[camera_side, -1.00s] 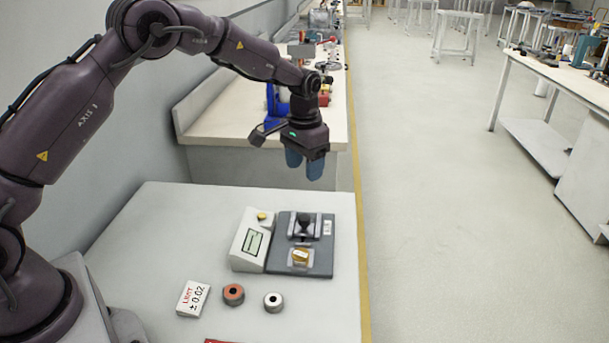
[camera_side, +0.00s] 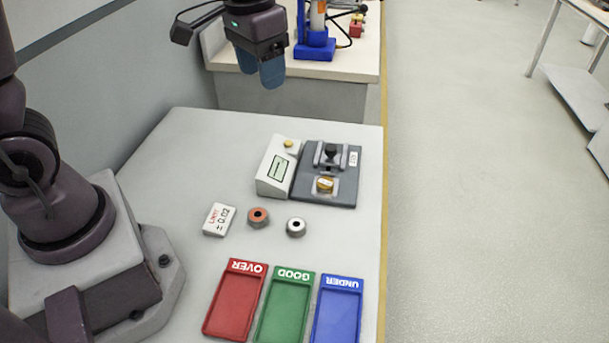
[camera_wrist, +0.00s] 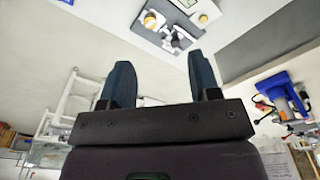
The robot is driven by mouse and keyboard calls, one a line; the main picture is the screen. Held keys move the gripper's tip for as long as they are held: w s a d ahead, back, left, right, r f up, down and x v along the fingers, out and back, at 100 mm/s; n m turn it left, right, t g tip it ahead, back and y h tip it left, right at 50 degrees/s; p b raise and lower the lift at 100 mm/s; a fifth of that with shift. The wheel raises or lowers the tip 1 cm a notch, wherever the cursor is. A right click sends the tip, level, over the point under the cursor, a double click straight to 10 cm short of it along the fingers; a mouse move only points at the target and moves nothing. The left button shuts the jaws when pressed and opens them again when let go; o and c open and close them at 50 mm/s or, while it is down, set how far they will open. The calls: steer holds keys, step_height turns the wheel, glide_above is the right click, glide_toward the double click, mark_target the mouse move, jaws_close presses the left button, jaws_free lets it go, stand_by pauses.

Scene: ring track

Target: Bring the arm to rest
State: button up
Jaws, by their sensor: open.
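My gripper (camera_side: 259,72) hangs above the far end of the white table (camera_side: 150,160), well clear of everything on it. In the wrist view its two blue fingers (camera_wrist: 163,84) stand apart with nothing between them, so it is open and empty. The gauge fixture (camera_side: 345,190), a dark plate with a black knob and a gold-coloured ring-like piece (camera_side: 324,185), sits on the table to the right of and below my gripper. It also shows at the top of the wrist view (camera_wrist: 168,30).
A white readout box (camera_side: 277,170) stands beside the fixture. A limit card (camera_side: 218,220), an orange-brown ring (camera_side: 258,217) and a silver ring (camera_side: 296,227) lie nearer. Red (camera_side: 235,305), green (camera_side: 284,310) and blue (camera_side: 338,312) trays, marked OVER, GOOD and UNDER, line the front. A bench (camera_side: 350,65) stands behind.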

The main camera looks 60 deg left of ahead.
steer(key=s+d+r+t, duration=0.1)
steer(key=s+r+t, duration=0.1)
steer(key=s, duration=0.5)
steer(key=s+d+r+t, duration=0.1)
steer(key=s+r+t, duration=0.1)
steer(key=s+r, duration=0.2)
steer(key=s, duration=0.2)
steer(key=shift+s+r+m+t, duration=0.3)
steer(key=shift+s+r, duration=0.05)
steer(key=shift+s, duration=0.05)
